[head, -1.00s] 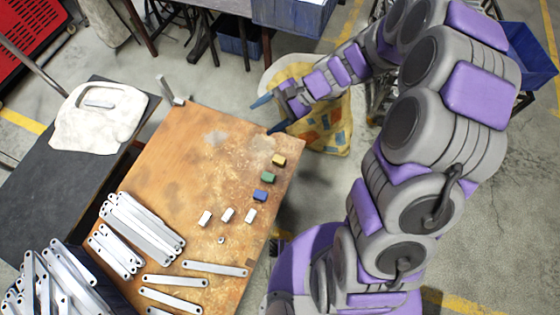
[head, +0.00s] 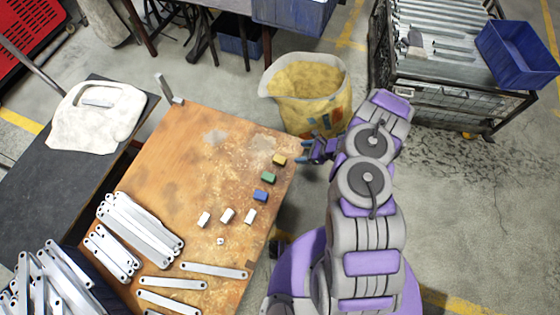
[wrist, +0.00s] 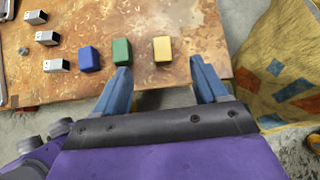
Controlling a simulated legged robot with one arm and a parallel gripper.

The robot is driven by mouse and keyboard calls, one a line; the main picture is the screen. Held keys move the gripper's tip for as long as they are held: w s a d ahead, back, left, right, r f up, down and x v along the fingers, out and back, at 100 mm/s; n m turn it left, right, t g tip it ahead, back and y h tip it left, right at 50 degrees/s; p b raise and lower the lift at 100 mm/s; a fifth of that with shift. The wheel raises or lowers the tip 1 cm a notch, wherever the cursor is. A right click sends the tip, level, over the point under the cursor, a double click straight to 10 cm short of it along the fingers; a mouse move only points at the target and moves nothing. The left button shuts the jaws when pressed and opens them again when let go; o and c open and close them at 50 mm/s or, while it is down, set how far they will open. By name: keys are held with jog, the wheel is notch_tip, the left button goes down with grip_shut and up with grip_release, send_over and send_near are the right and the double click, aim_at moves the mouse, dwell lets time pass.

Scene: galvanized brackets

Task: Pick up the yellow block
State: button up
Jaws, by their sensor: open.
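The yellow block (head: 279,160) sits on the wooden table (head: 200,150) near its right edge, at the far end of a row of coloured blocks. In the wrist view the yellow block (wrist: 162,49) lies beyond the fingertips, roughly midway between them. My gripper (head: 303,152) is open and empty just right of the yellow block, at the table's edge. In the wrist view both blue fingers of my gripper (wrist: 159,65) show, spread apart, with nothing between them.
A green block (head: 268,177) and a blue block (head: 261,195) stand near the yellow one. White-topped blocks (head: 227,215) and metal brackets (head: 140,230) lie further left. A yellow bag-like bin (head: 310,100) stands beyond the table's right corner, close to my arm.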

notch_tip(320, 180, down, 4)
jog(key=b, duration=0.3)
send_near(281, 159)
jog(key=shift+m+h, duration=0.3)
jog(key=shift+m, duration=0.1)
jog(key=x, duration=0.4)
jog(key=shift+a+f, duration=0.15)
jog(key=shift+a, duration=0.3)
jog(key=shift+b+x, duration=1.4)
jog(key=shift+x, duration=1.6)
jog(key=shift+w+a, duration=0.1)
jog(key=shift+c, duration=0.4)
jog(key=c, duration=1.1)
